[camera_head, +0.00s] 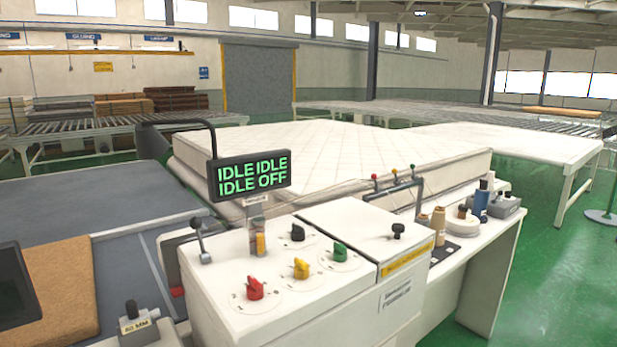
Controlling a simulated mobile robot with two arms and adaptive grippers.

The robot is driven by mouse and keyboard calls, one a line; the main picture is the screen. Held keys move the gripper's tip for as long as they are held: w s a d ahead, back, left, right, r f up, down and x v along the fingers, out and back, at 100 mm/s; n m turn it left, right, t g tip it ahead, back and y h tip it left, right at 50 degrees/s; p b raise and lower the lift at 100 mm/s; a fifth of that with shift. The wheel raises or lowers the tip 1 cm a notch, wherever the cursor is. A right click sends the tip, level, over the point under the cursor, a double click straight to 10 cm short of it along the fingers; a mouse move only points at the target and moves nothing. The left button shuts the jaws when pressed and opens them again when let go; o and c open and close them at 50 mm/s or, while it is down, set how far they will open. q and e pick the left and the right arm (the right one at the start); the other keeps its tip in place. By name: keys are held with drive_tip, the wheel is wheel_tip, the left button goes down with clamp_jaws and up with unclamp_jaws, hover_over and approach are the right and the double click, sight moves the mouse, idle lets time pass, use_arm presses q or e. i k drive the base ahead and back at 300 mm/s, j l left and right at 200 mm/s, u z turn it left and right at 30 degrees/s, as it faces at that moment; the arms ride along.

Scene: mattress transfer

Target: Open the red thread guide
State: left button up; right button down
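A small red ball-tipped guide (374,177) stands at the left end of a row of three on the far side of the white machine (330,268). A yellow-tipped guide (394,171) and a green-tipped guide (412,167) stand to its right. Thin threads run near them. They are too small to tell whether any is open or shut. A separate red knob (255,288) sits on the machine's near top, beside yellow (301,268), green (340,251) and black (297,232) knobs. Neither of my grippers shows.
A display (249,174) reads "IDLE IDLE IDLE OFF". Behind the machine lies a quilted white mattress (310,147). Thread spools (438,219) and a blue bottle (480,202) stand on the right worktop. A brown board (65,290) lies at the lower left.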

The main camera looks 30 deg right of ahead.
sight(374, 176)
drive_tip(key=l+u, duration=0.1)
drive_tip(key=l, duration=0.45)
drive_tip(key=l+u, duration=0.1)
drive_tip(key=l, duration=0.45)
drive_tip(key=k+l+u, duration=0.1)
drive_tip(key=l, duration=0.45)
drive_tip(key=k+l, duration=0.1)
drive_tip(key=l, duration=0.4)
drive_tip(key=k+l+u, duration=0.15)
drive_tip(key=l, duration=0.4)
drive_tip(key=i, duration=0.05)
